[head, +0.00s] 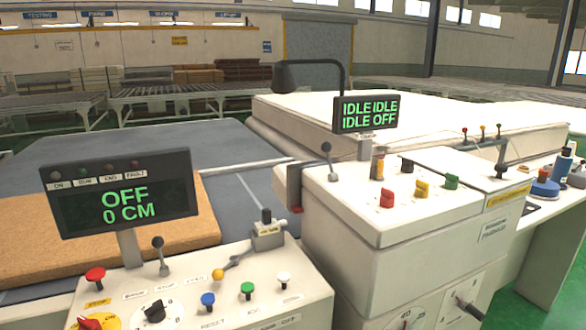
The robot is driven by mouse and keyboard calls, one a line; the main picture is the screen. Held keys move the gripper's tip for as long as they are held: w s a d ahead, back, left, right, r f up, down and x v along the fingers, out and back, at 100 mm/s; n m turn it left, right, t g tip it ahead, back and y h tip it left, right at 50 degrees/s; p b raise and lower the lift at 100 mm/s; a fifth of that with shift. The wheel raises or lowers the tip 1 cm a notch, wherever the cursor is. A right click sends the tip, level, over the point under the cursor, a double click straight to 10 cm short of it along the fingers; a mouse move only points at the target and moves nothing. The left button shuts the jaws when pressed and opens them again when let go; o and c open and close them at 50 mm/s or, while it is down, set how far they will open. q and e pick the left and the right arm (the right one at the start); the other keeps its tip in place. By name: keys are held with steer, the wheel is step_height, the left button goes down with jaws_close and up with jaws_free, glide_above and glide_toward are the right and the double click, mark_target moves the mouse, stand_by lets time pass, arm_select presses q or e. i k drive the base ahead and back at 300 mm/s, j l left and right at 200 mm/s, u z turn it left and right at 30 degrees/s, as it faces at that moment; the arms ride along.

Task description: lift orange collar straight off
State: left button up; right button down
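On the white right-hand console (340,205), a small upright post (377,168) with an orange-brown body stands just below the display. It may be the orange collar or carry it; it is too small to tell the collar from the post. It stands behind a red knob (387,198) and left of a dark knob (406,165). Neither of my grippers is in view, and nothing is seen touching the post.
The right console also has a yellow knob (421,189), green knob (451,181), grey lever (328,160) and display (366,112) reading IDLE and OFF. The left console (250,285) has buttons, levers and a display (118,193) reading OFF, 0 CM. A white mattress (290,110) lies behind.

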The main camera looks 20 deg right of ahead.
mark_target(541, 172)
steer(key=z, duration=2.05)
steer(key=i+l+z, duration=0.15)
steer(key=l, duration=0.3)
steer(key=i+l+z, duration=0.1)
steer(key=i+l, duration=0.3)
steer(key=i+l+z, duration=0.15)
steer(key=i+l, duration=0.15)
steer(key=l, duration=0.15)
steer(key=i+l, duration=0.2)
steer(key=i, duration=0.3)
steer(key=i+l+z, duration=0.1)
steer(key=i, duration=0.4)
steer(key=i+u, duration=0.35)
steer(key=i+l+u, duration=0.25)
steer(key=i+u, duration=0.15)
steer(key=i, duration=0.15)
steer(key=i+l+u, duration=0.15)
steer(key=i+u, duration=0.15)
steer(key=u, duration=0.15)
steer(key=i+l+u, duration=0.2)
steer(key=u, duration=0.25)
steer(key=i, duration=0.05)
